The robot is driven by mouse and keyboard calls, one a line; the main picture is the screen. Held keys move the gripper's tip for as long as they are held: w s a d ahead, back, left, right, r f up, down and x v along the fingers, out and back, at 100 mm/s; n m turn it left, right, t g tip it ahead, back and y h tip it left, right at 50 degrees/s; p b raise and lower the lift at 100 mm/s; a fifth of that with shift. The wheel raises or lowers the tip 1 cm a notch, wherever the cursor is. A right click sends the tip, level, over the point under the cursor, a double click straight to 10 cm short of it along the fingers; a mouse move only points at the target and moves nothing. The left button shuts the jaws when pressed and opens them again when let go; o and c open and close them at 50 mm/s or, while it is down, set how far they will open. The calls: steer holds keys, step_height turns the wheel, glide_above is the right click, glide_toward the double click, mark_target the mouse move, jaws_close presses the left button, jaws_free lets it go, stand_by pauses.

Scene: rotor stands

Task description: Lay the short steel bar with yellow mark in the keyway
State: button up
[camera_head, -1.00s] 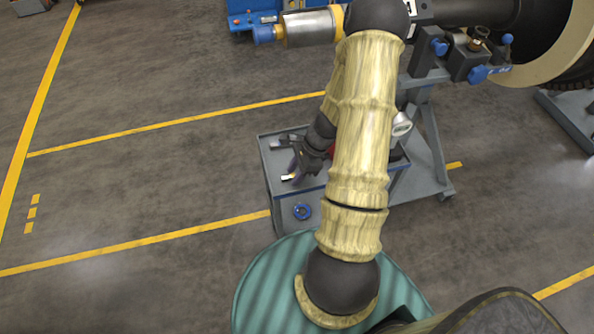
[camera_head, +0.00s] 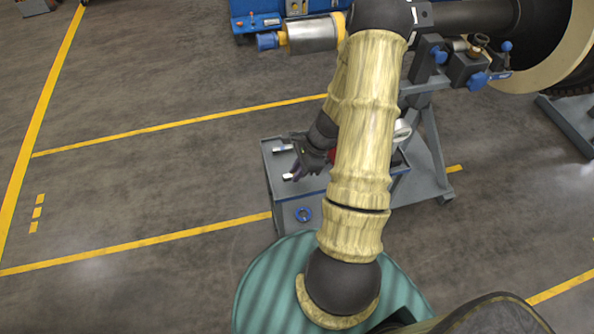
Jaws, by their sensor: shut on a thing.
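My gripper (camera_head: 294,172) is over the left part of the grey cart top, partly hidden by my arm. It is shut on a small pale steel bar (camera_head: 287,177) at its fingertips. The yellow mark cannot be made out on it now. A second small pale bar (camera_head: 281,149) lies on the cart top just behind the gripper. A silver shaft end (camera_head: 312,33) with a yellow band and blue tip sticks out left of the rotor at the top. The keyway cannot be made out.
The grey cart (camera_head: 268,165) stands in front of a grey rotor stand (camera_head: 433,150). Valves with blue handles (camera_head: 478,80) are at upper right. A blue machine (camera_head: 262,20) stands behind. The floor at left is clear.

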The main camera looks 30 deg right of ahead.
mark_target(290, 176)
steer(key=shift+r+p, duration=1.2)
steer(key=shift+r, duration=0.45)
steer(key=shift+f, duration=0.15)
